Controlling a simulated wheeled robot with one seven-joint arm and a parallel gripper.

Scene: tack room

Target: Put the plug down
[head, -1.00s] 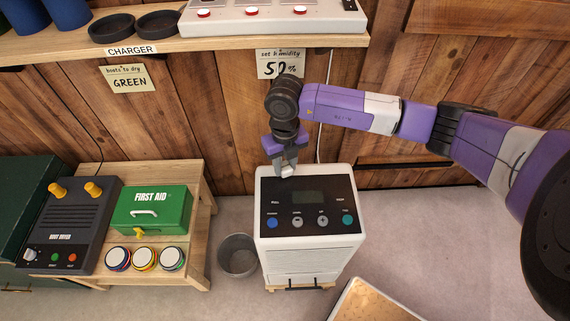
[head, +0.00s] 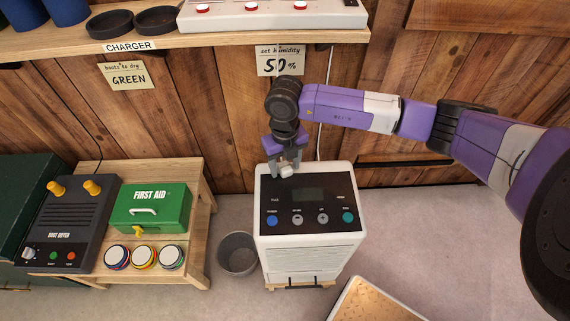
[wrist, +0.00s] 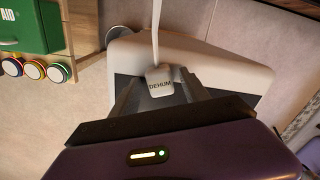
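The white plug (wrist: 160,82), marked DEHUM, is between the fingertips of my gripper (wrist: 160,88) in the wrist view. The fingers appear closed on its two sides. A white cord runs from the plug toward the top of that view. In the head view my gripper (head: 286,168) points down with the small pale plug (head: 287,171) at its tips. It is over the back left part of the white dehumidifier (head: 310,247) with the black control panel. I cannot tell whether the plug touches that top.
Left stands a low wooden bench (head: 201,190) with a boot dryer (head: 72,222), a green first aid box (head: 150,208) and several round tins. A grey bin (head: 238,255) stands beside the dehumidifier. Above is a shelf (head: 230,43) with a white power strip (head: 262,18). Floor shows at right.

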